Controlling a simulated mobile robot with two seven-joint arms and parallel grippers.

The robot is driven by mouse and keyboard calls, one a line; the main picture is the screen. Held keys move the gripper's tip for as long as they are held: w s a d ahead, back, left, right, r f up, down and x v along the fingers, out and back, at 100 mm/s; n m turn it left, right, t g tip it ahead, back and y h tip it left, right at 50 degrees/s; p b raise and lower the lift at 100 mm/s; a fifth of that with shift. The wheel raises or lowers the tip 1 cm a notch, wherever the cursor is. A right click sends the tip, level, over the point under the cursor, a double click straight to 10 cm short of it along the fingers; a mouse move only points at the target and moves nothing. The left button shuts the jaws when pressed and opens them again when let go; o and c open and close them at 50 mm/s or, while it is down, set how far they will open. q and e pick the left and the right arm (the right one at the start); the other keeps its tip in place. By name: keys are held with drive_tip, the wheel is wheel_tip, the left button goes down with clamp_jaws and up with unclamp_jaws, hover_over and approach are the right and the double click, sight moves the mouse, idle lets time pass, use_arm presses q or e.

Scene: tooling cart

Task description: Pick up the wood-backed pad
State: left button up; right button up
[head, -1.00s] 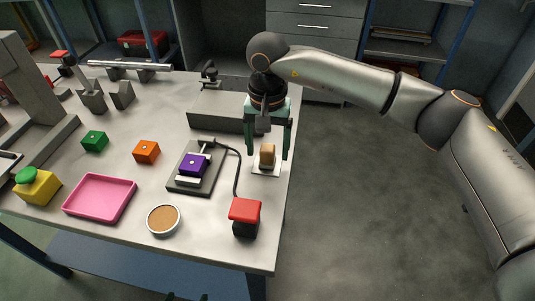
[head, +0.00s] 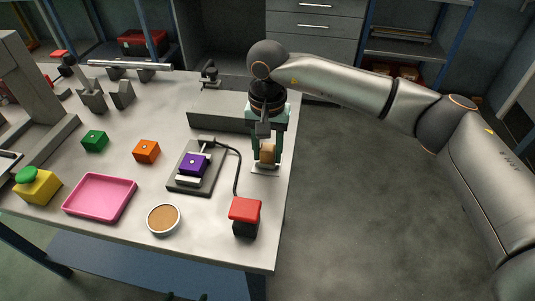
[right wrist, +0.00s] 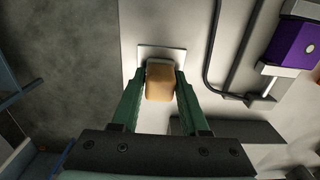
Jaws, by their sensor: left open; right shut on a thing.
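The wood-backed pad (head: 267,154) is a small tan block on a thin white square plate (head: 265,170) near the table's right edge. My right gripper (head: 267,150) points down over it, with its green fingers closed on two opposite sides. In the right wrist view, the pad (right wrist: 160,82) sits between both fingertips, and the white plate (right wrist: 150,50) shows behind it. I cannot tell whether the pad still touches the plate. Only the dark tips of my left gripper (head: 187,297) show at the bottom edge, apart and empty.
A red-topped black box (head: 244,216) and its cable stand in front of the pad. Left of it is a grey fixture (head: 206,176) holding a purple cube (head: 193,164). A long grey block (head: 218,122) lies behind. A round dish (head: 163,219) and pink tray (head: 99,198) sit farther left.

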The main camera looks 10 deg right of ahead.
sight(267, 147)
clamp_jaws()
drive_tip(key=shift+r, duration=0.45)
wheel_tip(267, 147, up, 2)
drive_tip(key=shift+r, duration=0.15)
drive_tip(key=s+a+r, duration=0.3)
drive_tip(key=s+r, duration=0.2)
drive_tip(key=s, duration=0.1)
drive_tip(key=s+a+r, duration=0.3)
drive_tip(key=s+r, duration=0.1)
drive_tip(key=s, duration=0.2)
drive_tip(key=shift+s+a+r+b, duration=0.25)
drive_tip(key=shift+r+b, duration=0.15)
